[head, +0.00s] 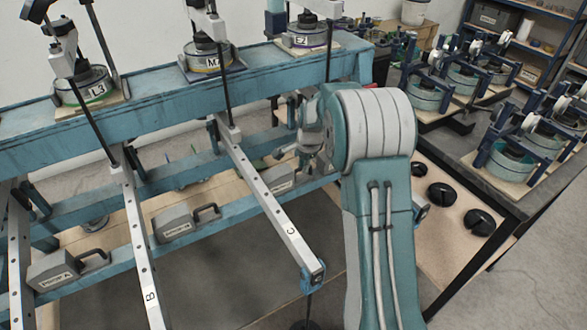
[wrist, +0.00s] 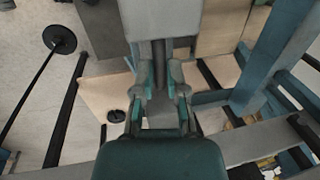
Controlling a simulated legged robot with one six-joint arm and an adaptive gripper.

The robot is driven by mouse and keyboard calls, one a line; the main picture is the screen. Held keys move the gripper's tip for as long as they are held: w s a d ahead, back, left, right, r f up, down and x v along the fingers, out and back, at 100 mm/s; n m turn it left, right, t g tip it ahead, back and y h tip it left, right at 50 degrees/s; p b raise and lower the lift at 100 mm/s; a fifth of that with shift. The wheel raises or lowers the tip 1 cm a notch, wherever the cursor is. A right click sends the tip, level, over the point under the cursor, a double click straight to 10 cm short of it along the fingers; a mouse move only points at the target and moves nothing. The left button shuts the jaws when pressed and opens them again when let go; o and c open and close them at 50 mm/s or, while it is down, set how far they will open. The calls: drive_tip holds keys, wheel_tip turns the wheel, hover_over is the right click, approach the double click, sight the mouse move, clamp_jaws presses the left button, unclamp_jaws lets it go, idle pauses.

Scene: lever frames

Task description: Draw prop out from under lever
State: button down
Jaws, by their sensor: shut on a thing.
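In the head view three grey props with black handles sit along the blue lower rail: one at the left (head: 55,270), one in the middle (head: 180,223) and one at the right (head: 280,182). Lever B (head: 138,240) and lever C (head: 265,195) slope down toward me. My gripper (head: 310,158) is at the right prop's handle end, partly hidden by my arm. In the wrist view my gripper (wrist: 160,105) is shut on the prop's handle; a grey block (wrist: 150,20) lies ahead of the fingers.
A blue upper beam (head: 170,95) carries round weights marked L3 (head: 85,88), M (head: 208,60) and E2 (head: 307,38). Black slotted discs (head: 441,194) lie on a board at right. A bench (head: 500,175) holds several similar fixtures.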

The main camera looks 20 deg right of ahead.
drive_tip(key=shift+w, duration=0.1)
drive_tip(key=c, duration=0.7)
unclamp_jaws()
drive_tip(key=shift+d, duration=0.25)
drive_tip(key=shift+r, duration=0.3)
drive_tip(key=r, duration=0.3)
drive_tip(key=s+r, duration=0.1)
drive_tip(key=r, duration=0.3)
drive_tip(key=s+r, duration=0.1)
drive_tip(key=r, duration=0.3)
drive_tip(key=shift+s+d, duration=0.1)
drive_tip(key=shift+d, duration=0.15)
